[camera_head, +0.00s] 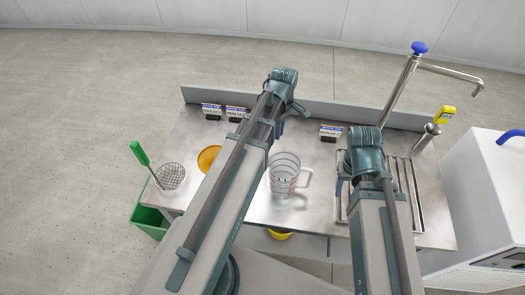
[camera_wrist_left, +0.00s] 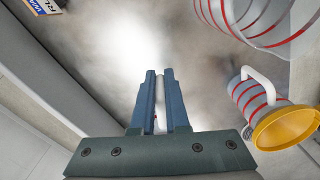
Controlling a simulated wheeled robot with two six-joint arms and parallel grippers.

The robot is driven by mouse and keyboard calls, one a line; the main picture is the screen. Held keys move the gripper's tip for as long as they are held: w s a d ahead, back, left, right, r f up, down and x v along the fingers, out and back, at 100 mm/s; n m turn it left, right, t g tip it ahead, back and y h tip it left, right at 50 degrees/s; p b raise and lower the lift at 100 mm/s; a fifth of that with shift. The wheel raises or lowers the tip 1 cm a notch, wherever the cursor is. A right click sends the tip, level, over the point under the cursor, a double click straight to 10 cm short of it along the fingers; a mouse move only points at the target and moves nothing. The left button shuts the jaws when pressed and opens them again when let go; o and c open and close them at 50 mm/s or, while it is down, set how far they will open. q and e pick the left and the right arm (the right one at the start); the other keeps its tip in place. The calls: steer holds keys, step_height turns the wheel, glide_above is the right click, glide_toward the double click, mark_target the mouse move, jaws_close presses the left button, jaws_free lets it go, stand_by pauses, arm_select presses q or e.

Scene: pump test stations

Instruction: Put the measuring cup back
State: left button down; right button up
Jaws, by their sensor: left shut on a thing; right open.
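A clear measuring cup (camera_head: 285,176) with ring markings and a handle on its right stands on the steel counter, just right of my left arm. In the left wrist view, a clear vessel with red rings (camera_wrist_left: 245,18) is cut off at the upper right. Below it is a red-ringed vessel with a white handle and a yellow end (camera_wrist_left: 285,128). My left gripper (camera_head: 281,127), above the counter behind the cup, is shut on a narrow pale thing (camera_wrist_left: 160,100); what it belongs to is unclear. My right gripper (camera_head: 341,190) is open, right of the cup, partly hidden by its wrist.
Labels (camera_head: 331,132) stand along the counter's back. A strainer (camera_head: 170,176), an orange disc (camera_head: 209,158) and a green bin (camera_head: 150,220) are at the left. A tall tap (camera_head: 400,88) and a drain grate (camera_head: 408,190) are at the right. A yellow round thing (camera_head: 280,235) shows at the front edge.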

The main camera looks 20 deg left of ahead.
mark_target(337, 210)
arm_select(q)
steer(key=shift+f+b, duration=4.95)
steer(key=shift+f, duration=0.05)
arm_select(e)
steer(key=shift+f, duration=4.95)
steer(key=shift+f, duration=0.1)
arm_select(q)
steer(key=shift+f, duration=0.25)
arm_select(e)
steer(key=shift+f, duration=0.15)
arm_select(q)
steer(key=c, duration=0.9)
jaws_free()
steer(key=shift+r, duration=0.15)
steer(key=shift+r, duration=0.15)
arm_select(e)
steer(key=shift+r, duration=0.25)
arm_select(q)
step_height(337, 210, up, 12)
steer(key=p, duration=1.2)
arm_select(e)
step_height(337, 210, up, 12)
steer(key=shift+s, duration=0.1)
